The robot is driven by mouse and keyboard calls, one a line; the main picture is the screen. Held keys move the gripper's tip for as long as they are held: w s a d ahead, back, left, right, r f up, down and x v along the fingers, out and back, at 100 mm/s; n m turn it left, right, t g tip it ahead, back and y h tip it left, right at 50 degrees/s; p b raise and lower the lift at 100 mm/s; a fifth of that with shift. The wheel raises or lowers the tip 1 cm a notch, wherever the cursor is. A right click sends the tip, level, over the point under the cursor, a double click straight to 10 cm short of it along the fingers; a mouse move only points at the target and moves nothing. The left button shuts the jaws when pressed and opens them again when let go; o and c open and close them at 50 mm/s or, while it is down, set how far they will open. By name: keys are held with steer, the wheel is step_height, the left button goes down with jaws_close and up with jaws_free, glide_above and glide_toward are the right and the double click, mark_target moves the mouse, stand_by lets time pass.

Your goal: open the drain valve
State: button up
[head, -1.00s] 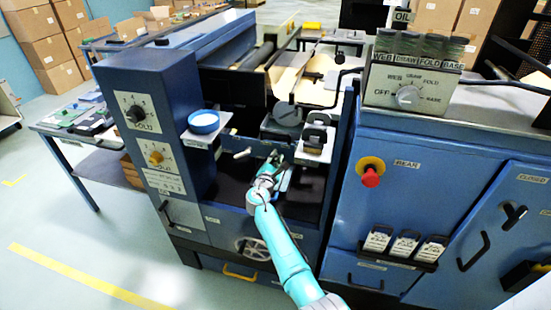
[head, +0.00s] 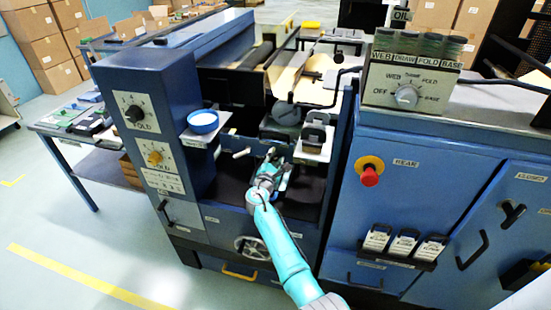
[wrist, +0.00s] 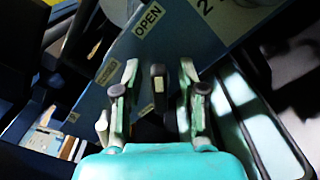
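My gripper (head: 271,160) reaches into the open bay of the blue machine, below the grey bracket. In the wrist view, my gripper (wrist: 157,88) has its two fingers spread wide. A dark, short lever-like piece (wrist: 157,78) shows between the fingers, with visible gaps on both sides. It looks like the valve handle, but I cannot be sure. A blue panel behind it carries an OPEN label (wrist: 149,19) and a smaller, unreadable label (wrist: 107,69). In the head view the gripper and arm hide what is between the fingers.
A blue dish (head: 203,122) sits on a small shelf left of the bay. A grey bar handle (head: 242,153) is just left of my gripper. A black-and-grey block (head: 314,138) stands to the right. A handwheel (head: 253,246) is below. A red button (head: 370,175) is on the right cabinet.

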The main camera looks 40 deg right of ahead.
steer(key=v, duration=1.2)
steer(key=shift+a, duration=0.1)
stand_by(0.4)
